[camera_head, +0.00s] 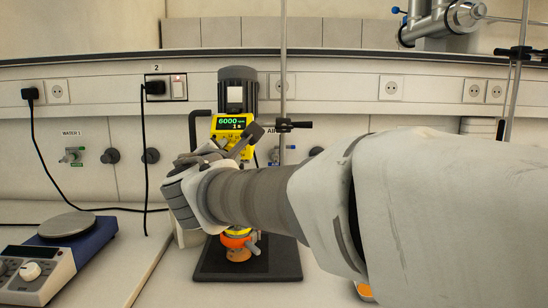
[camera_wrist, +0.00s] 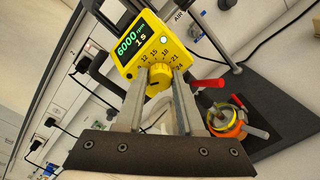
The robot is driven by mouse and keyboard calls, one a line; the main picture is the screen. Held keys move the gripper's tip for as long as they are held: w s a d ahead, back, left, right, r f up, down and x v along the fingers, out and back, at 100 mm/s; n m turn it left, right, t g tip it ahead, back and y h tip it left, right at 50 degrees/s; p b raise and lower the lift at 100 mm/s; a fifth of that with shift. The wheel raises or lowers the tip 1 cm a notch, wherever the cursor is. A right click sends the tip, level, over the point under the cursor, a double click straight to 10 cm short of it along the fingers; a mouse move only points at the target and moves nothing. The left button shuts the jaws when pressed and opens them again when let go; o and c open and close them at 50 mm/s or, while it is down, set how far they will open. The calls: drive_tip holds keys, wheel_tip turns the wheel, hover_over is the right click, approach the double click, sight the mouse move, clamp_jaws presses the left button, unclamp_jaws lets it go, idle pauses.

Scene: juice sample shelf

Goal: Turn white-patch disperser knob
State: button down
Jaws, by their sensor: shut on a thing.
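The disperser (camera_head: 238,76) has a dark motor housing with a white patch (camera_head: 235,95) and a yellow control head (camera_head: 222,133). In the head view my wrist covers the lower part of the disperser, and the fingertips and knob are hidden.
A vessel with an orange ring (camera_head: 236,240) stands on the disperser's black base plate (camera_head: 285,265); it shows right of my fingers in the wrist view (camera_wrist: 228,125). A hotplate (camera_head: 68,225) stands left. A metal rod (camera_head: 284,60) rises close behind. The bench between hotplate and base is clear.

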drive_tip(key=c, duration=0.5)
unclamp_jaws()
drive_tip(key=shift+s, duration=0.1)
